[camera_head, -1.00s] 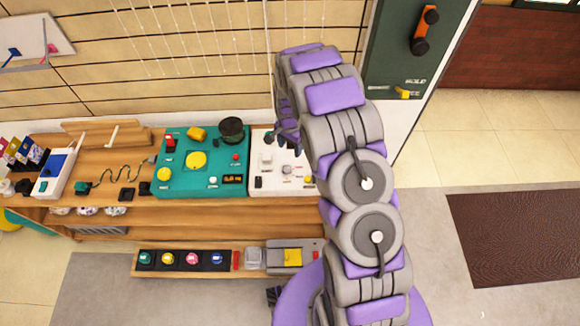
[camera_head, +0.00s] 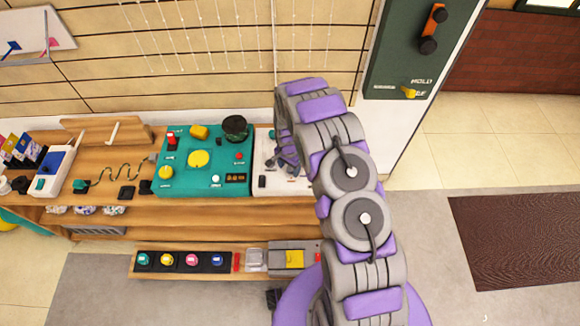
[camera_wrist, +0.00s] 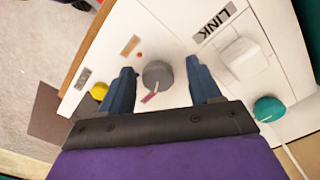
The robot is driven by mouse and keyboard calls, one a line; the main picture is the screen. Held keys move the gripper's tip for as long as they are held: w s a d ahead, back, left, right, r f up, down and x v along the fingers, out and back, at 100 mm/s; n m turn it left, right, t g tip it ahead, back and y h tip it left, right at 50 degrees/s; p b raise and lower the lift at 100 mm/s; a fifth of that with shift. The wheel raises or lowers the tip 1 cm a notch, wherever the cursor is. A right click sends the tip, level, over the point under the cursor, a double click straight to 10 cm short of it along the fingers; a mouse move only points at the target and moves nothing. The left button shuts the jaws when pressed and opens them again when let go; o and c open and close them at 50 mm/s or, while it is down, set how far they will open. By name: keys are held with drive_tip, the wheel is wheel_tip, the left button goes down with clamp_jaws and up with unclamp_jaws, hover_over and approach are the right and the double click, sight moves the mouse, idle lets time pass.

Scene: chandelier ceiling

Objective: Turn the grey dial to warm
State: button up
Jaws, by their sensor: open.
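The grey dial (camera_wrist: 158,75) sits on the white panel (camera_wrist: 185,30) in the wrist view. It is round, with a small pink mark at its lower edge. My gripper (camera_wrist: 163,75) is open, with one blue-grey finger on each side of the dial. A gap shows between the dial and each finger, and I cannot tell how high the fingertips are above the panel. In the head view my gripper (camera_head: 288,158) is over the white panel (camera_head: 263,152) and hides the dial. I cannot read a "warm" label in either view.
On the white panel are a white block switch (camera_wrist: 243,58), a teal knob (camera_wrist: 268,108), a yellow knob (camera_wrist: 99,91) and a LINK label. A teal console (camera_head: 205,170) with a dark round part stands to the left. A green panel (camera_head: 398,60) is at the right.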

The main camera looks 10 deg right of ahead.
drive_tip(key=shift+a, duration=0.25)
drive_tip(key=shift+c, duration=0.2)
drive_tip(key=shift+d, duration=0.75)
drive_tip(key=c, duration=0.4)
drive_tip(key=shift+c, duration=1)
drive_tip(key=shift+a, duration=0.25)
drive_tip(key=c, duration=0.4)
